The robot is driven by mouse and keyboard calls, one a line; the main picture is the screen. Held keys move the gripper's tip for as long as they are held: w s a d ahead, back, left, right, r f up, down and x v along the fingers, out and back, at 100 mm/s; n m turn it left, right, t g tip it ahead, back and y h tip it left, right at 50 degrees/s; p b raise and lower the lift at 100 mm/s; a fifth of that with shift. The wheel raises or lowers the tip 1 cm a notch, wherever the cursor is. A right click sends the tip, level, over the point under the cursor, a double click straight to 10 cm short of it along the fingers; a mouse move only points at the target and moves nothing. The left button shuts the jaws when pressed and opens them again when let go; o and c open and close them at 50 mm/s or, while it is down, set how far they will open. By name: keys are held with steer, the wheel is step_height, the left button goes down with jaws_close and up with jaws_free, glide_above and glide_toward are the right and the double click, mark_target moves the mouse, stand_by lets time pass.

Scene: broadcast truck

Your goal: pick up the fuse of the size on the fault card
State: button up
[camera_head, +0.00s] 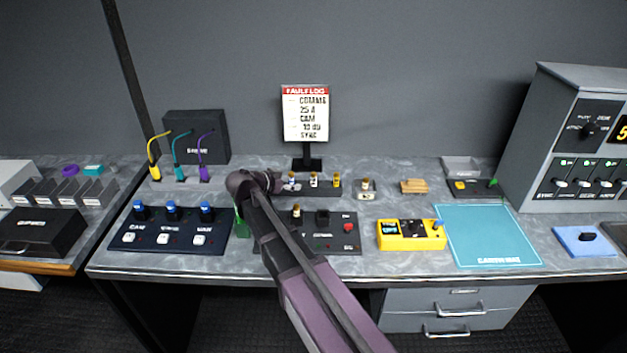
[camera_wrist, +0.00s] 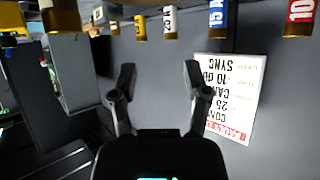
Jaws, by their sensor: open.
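The fault card (camera_head: 306,115) stands upright on a post at the back of the bench, with a red header and a line reading 25 A. In the wrist view the card (camera_wrist: 226,100) shows upside down. Several fuses line the top of the wrist view: a red one marked 10 (camera_wrist: 299,14), a blue one marked 15 A (camera_wrist: 217,17), a white one whose blurred label seems to read 25 A (camera_wrist: 169,20), and a yellow one (camera_wrist: 140,26). My gripper (camera_wrist: 160,72) is open and empty, apart from the fuses. Its fingers are not clear in the head view.
A fuse rack (camera_head: 322,188) lies below the card, partly behind my arm. Nearby are a control panel with a red button (camera_head: 347,240), a yellow meter (camera_head: 398,236), a blue-knobbed switch box (camera_head: 150,238) and a wooden block (camera_head: 413,186). The teal mat (camera_head: 485,235) is clear.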

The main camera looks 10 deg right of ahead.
mark_target(312, 176)
steer(key=shift+o, duration=0.5)
steer(key=w+a+m+g, duration=0.1)
steer(key=w+a+r+m+g+h, duration=0.1)
steer(key=shift+w+a+r+h+p, duration=0.3)
steer(key=shift+w+p, duration=0.05)
steer(key=shift+p, duration=0.05)
steer(key=b+x, duration=0.3)
steer(key=x, duration=0.4)
steer(key=shift+f, duration=0.1)
steer(key=shift+b+x, duration=0.35)
steer(key=shift+x, duration=0.4)
